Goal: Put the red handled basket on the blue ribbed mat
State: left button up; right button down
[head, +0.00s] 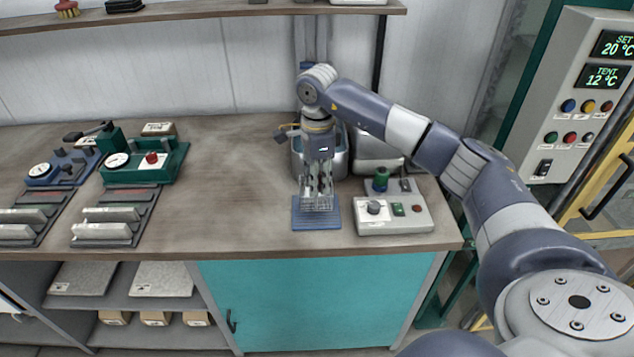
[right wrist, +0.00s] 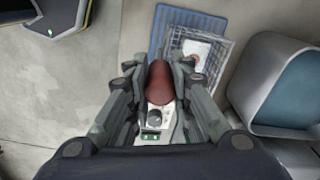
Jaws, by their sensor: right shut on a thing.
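My right gripper (head: 318,190) is shut on the red handle (right wrist: 160,82) of a wire basket (right wrist: 225,50) and points straight down. In the head view the basket (head: 320,204) shows below the fingers, over the blue ribbed mat (head: 302,222); the fingers hide much of it. In the right wrist view the basket overlaps the right part of the mat (right wrist: 182,18), and a pale item with a red mark lies in the basket. I cannot tell whether the basket touches the mat. My left gripper is not in view.
A grey control box (head: 394,215) with knobs stands right of the mat. A metal container (head: 304,160) stands behind the gripper. A green gauge fixture (head: 145,165) and slotted racks are at the left. The bench between them and the mat is clear.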

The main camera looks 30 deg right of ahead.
jog(key=shift+w+d, duration=0.25)
jog(key=shift+w, duration=0.3)
jog(key=shift+f+p, duration=0.55)
jog(key=shift+f, duration=0.05)
notch_tip(320, 180, down, 2)
jog(key=shift+s+f+p, duration=0.1)
jog(key=shift+p, duration=0.5)
jog(key=shift+f, duration=0.15)
jog(key=shift+f+b, duration=0.15)
jog(key=shift+b, duration=0.15)
jog(key=c, duration=1.4)
grip_release()
jog(key=shift+c, duration=0.2)
